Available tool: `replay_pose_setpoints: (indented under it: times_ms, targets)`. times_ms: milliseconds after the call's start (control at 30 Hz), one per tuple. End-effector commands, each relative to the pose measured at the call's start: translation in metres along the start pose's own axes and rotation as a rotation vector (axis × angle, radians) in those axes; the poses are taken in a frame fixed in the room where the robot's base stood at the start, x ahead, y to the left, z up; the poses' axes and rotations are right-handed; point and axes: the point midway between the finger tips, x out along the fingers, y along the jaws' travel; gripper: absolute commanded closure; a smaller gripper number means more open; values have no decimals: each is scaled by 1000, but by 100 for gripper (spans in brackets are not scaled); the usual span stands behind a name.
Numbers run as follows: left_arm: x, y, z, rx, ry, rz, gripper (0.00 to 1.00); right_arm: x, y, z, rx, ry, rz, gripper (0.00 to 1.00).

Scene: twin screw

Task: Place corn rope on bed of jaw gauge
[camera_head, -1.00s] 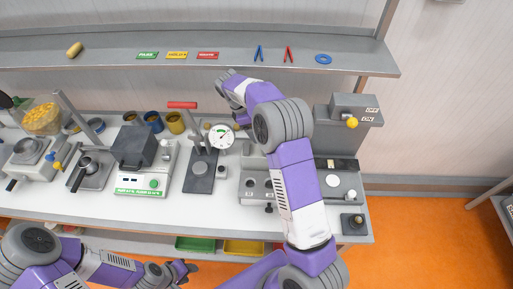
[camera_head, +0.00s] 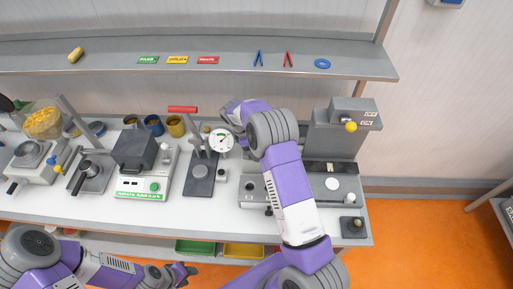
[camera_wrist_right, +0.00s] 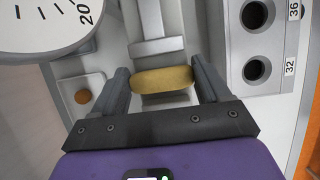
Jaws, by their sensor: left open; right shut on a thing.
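The corn rope (camera_wrist_right: 162,79) is a short, yellow-brown rounded piece in the right wrist view. My right gripper (camera_wrist_right: 163,82) is shut on it, one dark finger at each end. In the head view my right arm hides the fingers and the piece. A grey metal slide with a squared block (camera_wrist_right: 160,47), which looks like part of the jaw gauge, lies just beyond the piece; I cannot tell whether they touch. The grey machine (camera_head: 300,187) at the bench's right is partly behind my arm. My left gripper (camera_head: 188,271) is open and empty below the bench's front edge.
A dial (camera_head: 221,141) stands left of my right wrist; a dial also fills the wrist view's upper left (camera_wrist_right: 50,22). A plate with numbered holes (camera_wrist_right: 262,40) is at right. Bench space between machines is narrow.

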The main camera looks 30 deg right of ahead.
Motion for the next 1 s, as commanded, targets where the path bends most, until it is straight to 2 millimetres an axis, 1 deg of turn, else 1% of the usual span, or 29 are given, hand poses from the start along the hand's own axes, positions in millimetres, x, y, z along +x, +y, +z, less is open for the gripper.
replay_pose_setpoints:
  times_ms: [100, 133, 267, 300, 533, 600, 667, 767, 1000]
  targets:
    - [3, -1, 0, 0, 0, 0, 57, 4, 0, -2, 0, 0, 0, 39]
    - [3, -1, 0, 0, 0, 0, 57, 4, 0, -2, 0, 0, 0, 23]
    - [2, -1, 0, 0, 0, 0, 57, 3, 0, -1, 0, 0, 0, 3]
    - [2, -1, 0, 0, 0, 0, 57, 3, 0, -1, 0, 0, 0, 0]
    - [1, 0, 0, 0, 0, 0, 57, 2, 0, -1, 0, 0, 0, 0]
    - [-1, 0, 0, 0, 0, 0, 57, -2, 0, 1, 0, 0, 0, 0]
    - [0, 0, 0, 0, 0, 0, 57, -8, 0, 0, 0, 1, 2, 0]
    - [2, -1, 0, 0, 0, 0, 57, -26, 1, -1, 1, 3, 4, 0]
    - [4, -2, 0, 0, 0, 0, 57, -79, 1, -1, -1, 3, 4, 0]
